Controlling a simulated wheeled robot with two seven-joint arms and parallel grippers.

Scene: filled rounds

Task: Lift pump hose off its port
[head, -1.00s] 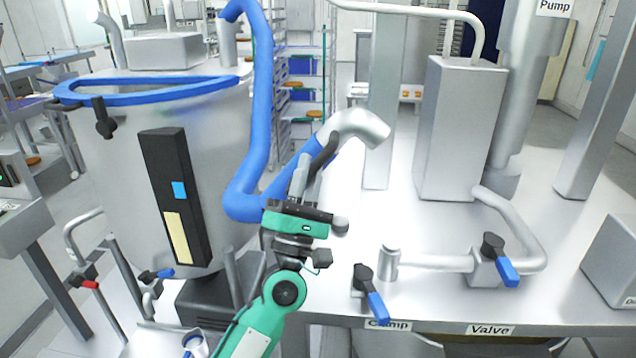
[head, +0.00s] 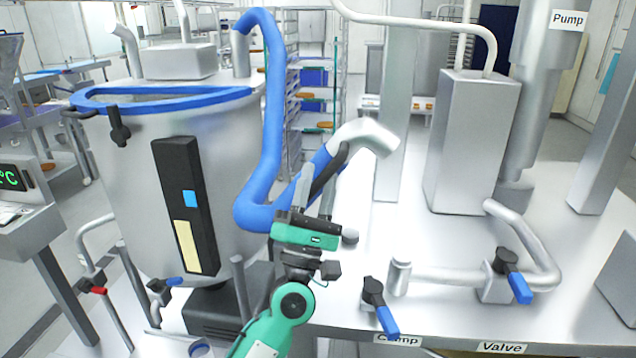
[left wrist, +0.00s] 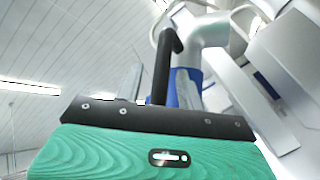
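The blue pump hose (head: 272,120) runs from the tank top, bends low and rises to a silver elbow end (head: 368,136). That end is in the air above the bench, clear of the upright port stub (head: 399,278) by the clamp. A black handle (head: 332,167) hangs from the hose near the elbow; it also shows in the left wrist view (left wrist: 163,68). My left gripper (head: 318,188) has its fingers on either side of the handle. My right gripper is not in view.
The clamp's blue lever (head: 388,321) and the valve's blue lever (head: 519,288) stick out at the bench front. A grey pump box (head: 470,140) and a post (head: 395,120) stand behind. The steel tank (head: 130,190) is at the left. The bench between is bare.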

